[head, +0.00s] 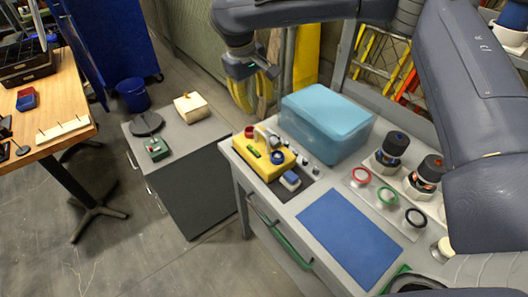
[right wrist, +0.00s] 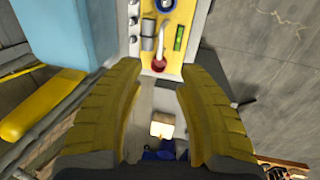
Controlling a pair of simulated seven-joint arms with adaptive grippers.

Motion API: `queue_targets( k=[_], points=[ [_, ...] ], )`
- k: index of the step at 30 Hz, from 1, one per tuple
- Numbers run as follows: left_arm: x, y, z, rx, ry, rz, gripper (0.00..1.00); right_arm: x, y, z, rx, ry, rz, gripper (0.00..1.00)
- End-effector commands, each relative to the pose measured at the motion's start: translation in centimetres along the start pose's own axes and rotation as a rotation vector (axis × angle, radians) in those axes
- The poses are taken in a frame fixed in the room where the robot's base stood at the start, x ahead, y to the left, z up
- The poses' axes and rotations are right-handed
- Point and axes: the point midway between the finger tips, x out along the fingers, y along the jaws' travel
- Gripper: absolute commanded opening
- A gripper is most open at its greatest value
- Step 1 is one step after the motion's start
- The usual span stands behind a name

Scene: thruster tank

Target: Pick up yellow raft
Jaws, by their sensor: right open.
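The yellow raft (head: 262,162) sits flat on the left end of the grey bench. It carries a pale curved pipe, a red ring, a green piece and a blue ring. My right gripper (head: 254,104) hangs in the air beyond and above the raft, open and empty, with yellow ridged fingers. In the right wrist view the raft (right wrist: 188,20) shows past the open fingertips (right wrist: 158,74), its near end with the red ring lying between them. A gap seems to separate fingers and raft. My left gripper is not in view.
A light blue box (head: 326,122) stands close beside the raft, with several small knobs between. A small blue-and-white block (head: 290,181) is at the raft's front corner. A blue mat (head: 350,238) and coloured rings lie to the right. A grey cabinet (head: 190,195) stands left across a gap.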

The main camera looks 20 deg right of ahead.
Motion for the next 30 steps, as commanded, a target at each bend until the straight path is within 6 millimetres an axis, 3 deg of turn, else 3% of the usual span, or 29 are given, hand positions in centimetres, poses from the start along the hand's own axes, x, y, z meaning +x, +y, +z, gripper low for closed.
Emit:
queue_targets(
  k=[12,30],
  points=[
    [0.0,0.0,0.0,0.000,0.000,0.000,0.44,7.3,-0.1,0.0,0.000,-0.001,-0.002,0.36],
    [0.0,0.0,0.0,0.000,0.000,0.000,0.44,11.5,-0.1,0.0,0.000,-0.001,-0.002,0.36]
  ],
)
